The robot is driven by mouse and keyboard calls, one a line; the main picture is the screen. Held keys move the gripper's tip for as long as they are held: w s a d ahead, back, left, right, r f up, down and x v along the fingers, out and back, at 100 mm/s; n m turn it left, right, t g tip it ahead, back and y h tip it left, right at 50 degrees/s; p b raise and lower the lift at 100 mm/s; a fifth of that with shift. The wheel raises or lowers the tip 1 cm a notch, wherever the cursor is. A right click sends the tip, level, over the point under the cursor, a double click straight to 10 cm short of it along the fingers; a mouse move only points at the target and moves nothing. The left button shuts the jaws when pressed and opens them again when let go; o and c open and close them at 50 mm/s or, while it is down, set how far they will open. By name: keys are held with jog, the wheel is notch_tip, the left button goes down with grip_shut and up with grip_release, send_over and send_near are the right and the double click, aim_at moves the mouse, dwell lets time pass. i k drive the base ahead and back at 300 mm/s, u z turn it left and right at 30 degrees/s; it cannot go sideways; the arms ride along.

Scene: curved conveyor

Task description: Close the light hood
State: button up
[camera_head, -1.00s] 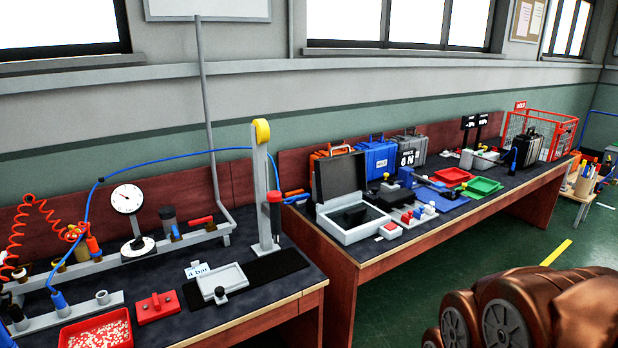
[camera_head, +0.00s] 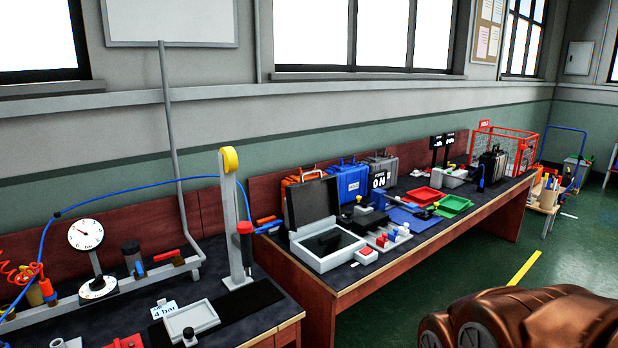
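What looks like the light hood is a pale grey box (camera_head: 329,255) on the middle bench. Its dark lid (camera_head: 312,203) stands raised at the back, so it is open. A dark block (camera_head: 322,242) lies inside the box. My gripper is not in view. A bronze-brown part of my own body fills the bottom right corner, apart from the box.
The bench (camera_head: 417,246) also carries a red tray (camera_head: 423,195), a green tray (camera_head: 453,205) and a blue case (camera_head: 350,182). A post with a yellow top (camera_head: 230,160) stands left of the box. Green floor (camera_head: 490,262) lies open at the right.

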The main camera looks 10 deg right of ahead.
aim_at(309, 201)
jog(key=u, duration=0.05)
jog(key=i, duration=1.3)
jog(key=u, duration=0.3)
